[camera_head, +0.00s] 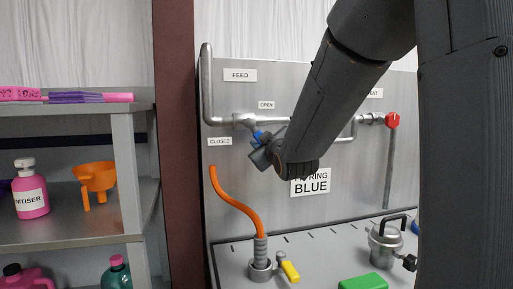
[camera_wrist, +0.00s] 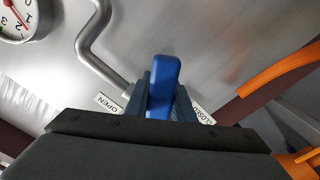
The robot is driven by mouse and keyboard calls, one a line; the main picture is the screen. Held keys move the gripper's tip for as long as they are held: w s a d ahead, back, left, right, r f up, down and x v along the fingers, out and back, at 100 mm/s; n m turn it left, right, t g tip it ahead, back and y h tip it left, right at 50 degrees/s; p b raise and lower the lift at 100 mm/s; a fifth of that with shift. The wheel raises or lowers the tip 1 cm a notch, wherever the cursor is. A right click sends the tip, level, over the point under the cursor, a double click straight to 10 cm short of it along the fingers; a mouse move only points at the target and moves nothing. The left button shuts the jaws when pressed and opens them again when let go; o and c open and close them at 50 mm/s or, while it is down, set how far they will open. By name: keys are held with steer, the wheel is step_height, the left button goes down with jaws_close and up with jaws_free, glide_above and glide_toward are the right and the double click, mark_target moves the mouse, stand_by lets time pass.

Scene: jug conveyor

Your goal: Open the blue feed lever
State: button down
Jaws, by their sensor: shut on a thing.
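The blue feed lever (camera_head: 258,134) sits at the valve on the metal feed pipe (camera_head: 205,90). It lies between the OPEN label (camera_head: 266,104) and the CLOSED label (camera_head: 220,141) in the head view, mostly hidden behind my gripper (camera_head: 262,146). In the wrist view the lever (camera_wrist: 164,82) stands between the two fingers of my gripper (camera_wrist: 162,98), which are shut on it. The OPEN label (camera_wrist: 110,103) is to its left there and the CLOSED label (camera_wrist: 202,115) to its right. I cannot tell the lever's exact angle.
An orange hose (camera_head: 232,200) hangs left below the valve. A red knob (camera_head: 392,120) is on the right pipe. A metal jug (camera_head: 385,245), yellow lever (camera_head: 290,272) and green block (camera_head: 363,282) are below. Shelves (camera_head: 70,240) stand left. A gauge (camera_wrist: 15,18) shows.

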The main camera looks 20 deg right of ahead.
steer(key=shift+d, duration=0.1)
stand_by(0.4)
steer(key=c, duration=1.5)
jaws_free()
steer(key=shift+s, duration=0.1)
steer(key=shift+s+a+b, duration=0.2)
steer(key=shift+s+b, duration=0.25)
steer(key=shift+s, duration=1.45)
steer(key=shift+s+a+b, duration=0.15)
steer(key=shift+s+b, duration=0.3)
steer(key=shift+s, duration=1.45)
